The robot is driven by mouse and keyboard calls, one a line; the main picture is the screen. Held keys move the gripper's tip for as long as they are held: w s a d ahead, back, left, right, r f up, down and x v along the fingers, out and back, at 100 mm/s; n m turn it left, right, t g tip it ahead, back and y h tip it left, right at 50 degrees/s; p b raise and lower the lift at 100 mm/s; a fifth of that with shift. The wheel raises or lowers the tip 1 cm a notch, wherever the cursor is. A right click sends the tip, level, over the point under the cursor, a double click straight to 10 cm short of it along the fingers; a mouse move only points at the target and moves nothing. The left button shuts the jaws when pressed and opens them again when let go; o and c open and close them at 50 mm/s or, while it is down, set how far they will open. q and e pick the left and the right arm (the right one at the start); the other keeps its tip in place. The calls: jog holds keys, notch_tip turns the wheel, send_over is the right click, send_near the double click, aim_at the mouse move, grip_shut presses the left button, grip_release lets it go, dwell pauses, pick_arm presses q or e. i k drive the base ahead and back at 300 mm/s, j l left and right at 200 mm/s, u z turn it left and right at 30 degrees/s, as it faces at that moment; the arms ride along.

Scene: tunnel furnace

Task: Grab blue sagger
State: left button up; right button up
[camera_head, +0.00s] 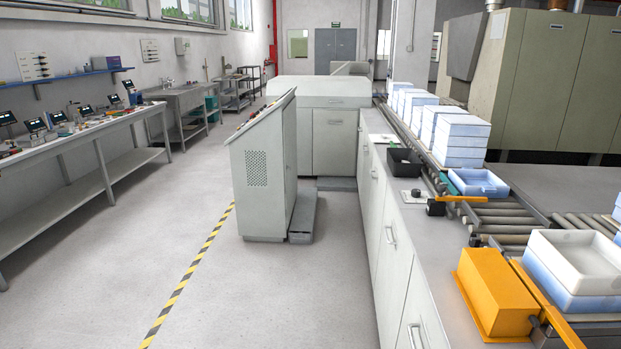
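A single shallow blue sagger (478,182) sits on the roller conveyor at the right, open side up. Just behind it stands a taller stack of white and pale blue saggers (462,141). Another stack (578,263) is nearer, at the lower right, with a white sagger on top and a bluish one below. More stacks (416,104) line the conveyor farther back. A bit of blue sagger (617,208) shows at the right edge. Neither of my grippers is in view.
A long grey cabinet counter (388,220) runs beside the conveyor. An orange box (494,291) and a black bin (404,162) are on it. A control console (262,170) stands on the left. The floor between the console and the workbench (75,150) is clear.

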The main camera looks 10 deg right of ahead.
aim_at(471, 181)
jog(key=i+j+z, duration=0.2)
jog(key=i+z, duration=0.25)
jog(key=i+j+z, duration=0.2)
jog(key=z, duration=0.25)
jog(key=i+j+z, duration=0.25)
jog(key=j+z, duration=0.2)
jog(key=i+j+z, duration=0.15)
jog(key=j+z, duration=0.3)
jog(key=i+j+z, duration=0.1)
jog(key=j, duration=0.25)
jog(key=j+z, duration=0.15)
jog(key=j, duration=0.15)
jog(key=i+j, duration=0.15)
jog(key=j, duration=0.2)
jog(key=i+j+z, duration=0.1)
jog(key=j, duration=0.25)
jog(key=i+j, duration=0.15)
jog(key=j, duration=0.2)
jog(key=i+j+z, duration=0.1)
jog(key=j, duration=0.3)
jog(key=i+j, duration=0.1)
jog(key=j, duration=0.25)
